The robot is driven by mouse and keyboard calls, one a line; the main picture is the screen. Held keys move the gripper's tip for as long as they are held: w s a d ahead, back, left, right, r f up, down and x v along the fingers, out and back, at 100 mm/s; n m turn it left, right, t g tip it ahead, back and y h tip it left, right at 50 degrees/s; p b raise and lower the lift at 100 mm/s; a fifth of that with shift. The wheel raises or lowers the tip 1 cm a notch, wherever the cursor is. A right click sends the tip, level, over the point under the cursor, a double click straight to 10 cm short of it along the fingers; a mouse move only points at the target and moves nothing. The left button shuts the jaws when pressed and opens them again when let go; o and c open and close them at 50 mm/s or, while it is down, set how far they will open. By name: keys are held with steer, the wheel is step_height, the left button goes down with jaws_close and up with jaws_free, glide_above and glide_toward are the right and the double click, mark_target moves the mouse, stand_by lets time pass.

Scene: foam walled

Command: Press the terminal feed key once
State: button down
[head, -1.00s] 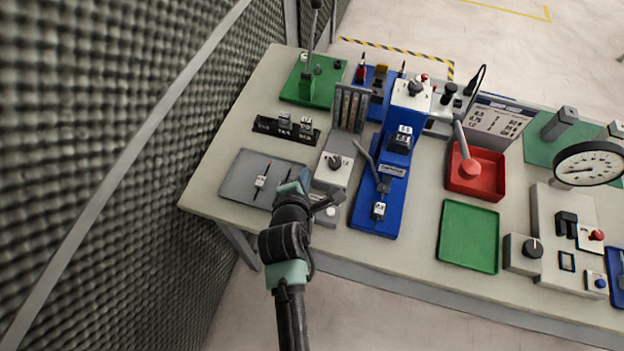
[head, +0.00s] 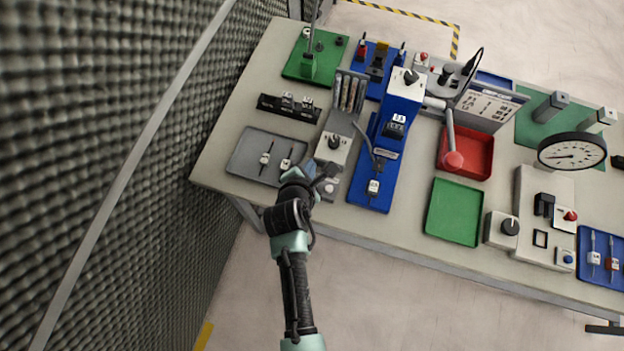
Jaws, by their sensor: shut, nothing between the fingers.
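The terminal feeder (head: 342,126) is a grey unit with upright tubes at the back and a dark knob (head: 334,141) on its light box. A light block with a round grey button (head: 329,187), which looks like the feed key, sits at its front end near the bench edge. My gripper (head: 322,172) is shut and empty, over the front end of the feeder, just behind and left of the button. My wrist hides part of the feeder's front. I cannot tell whether the gripper touches anything.
A grey tray (head: 238,165) with small parts lies left of the feeder. A blue press (head: 375,185) with a lever stands close on the right. Green (head: 453,212) and red (head: 468,170) trays lie further right. A dark foam wall (head: 90,150) bounds the left side.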

step_height(320, 180, down, 8)
steer(key=b, duration=0.7)
steer(key=shift+b, duration=0.35)
steer(key=shift+f, duration=0.4)
stand_by(1.1)
steer(key=shift+f+b, duration=0.35)
steer(key=shift+f, duration=0.05)
steer(key=shift+f+b, duration=0.35)
steer(key=shift+f, duration=0.2)
stand_by(0.8)
steer(key=shift+r, duration=0.15)
steer(key=shift+r+p, duration=0.8)
steer(key=shift+p, duration=0.25)
